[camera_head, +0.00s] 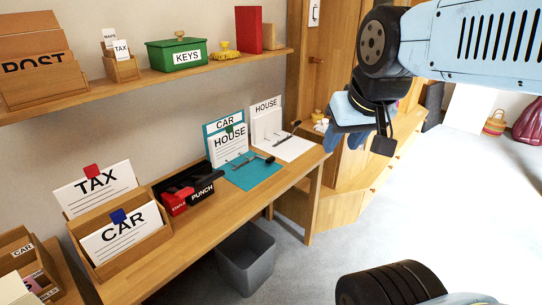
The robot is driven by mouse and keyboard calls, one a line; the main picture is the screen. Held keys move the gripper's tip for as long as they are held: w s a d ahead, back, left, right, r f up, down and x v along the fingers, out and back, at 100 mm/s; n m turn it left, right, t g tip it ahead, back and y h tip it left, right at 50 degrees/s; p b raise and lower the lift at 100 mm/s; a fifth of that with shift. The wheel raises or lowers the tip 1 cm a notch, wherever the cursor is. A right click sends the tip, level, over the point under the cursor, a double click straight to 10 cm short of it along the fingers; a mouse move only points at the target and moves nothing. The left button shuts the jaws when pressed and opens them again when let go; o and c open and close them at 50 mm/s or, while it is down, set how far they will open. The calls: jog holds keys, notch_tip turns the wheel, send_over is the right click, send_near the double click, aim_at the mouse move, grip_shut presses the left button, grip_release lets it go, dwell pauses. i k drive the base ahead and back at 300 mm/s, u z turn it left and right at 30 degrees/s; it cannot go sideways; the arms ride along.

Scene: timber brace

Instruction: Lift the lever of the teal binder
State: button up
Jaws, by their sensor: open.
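The teal binder (258,176) lies open on the wooden desk, its teal cover standing at the back with white sheets marked CAR and HOUSE. Its lever (268,158) has a dark knob and leans low to the right over the teal base. A metal ring mechanism (240,163) shows beside it. My gripper (362,138) is open and hangs in the air right of the desk, well apart from the binder. No object shows between its jaws.
A white binder (288,148) marked HOUSE, with a similar lever, lies right behind the teal one. A red and black punch and stapler tray (190,188) stands to its left. A shelf (160,84) runs above. A grey bin (246,260) stands under the desk edge.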

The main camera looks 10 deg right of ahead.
aim_at(271, 159)
jog(key=u, duration=0.1)
jog(key=i, duration=0.9)
jog(key=z, duration=0.1)
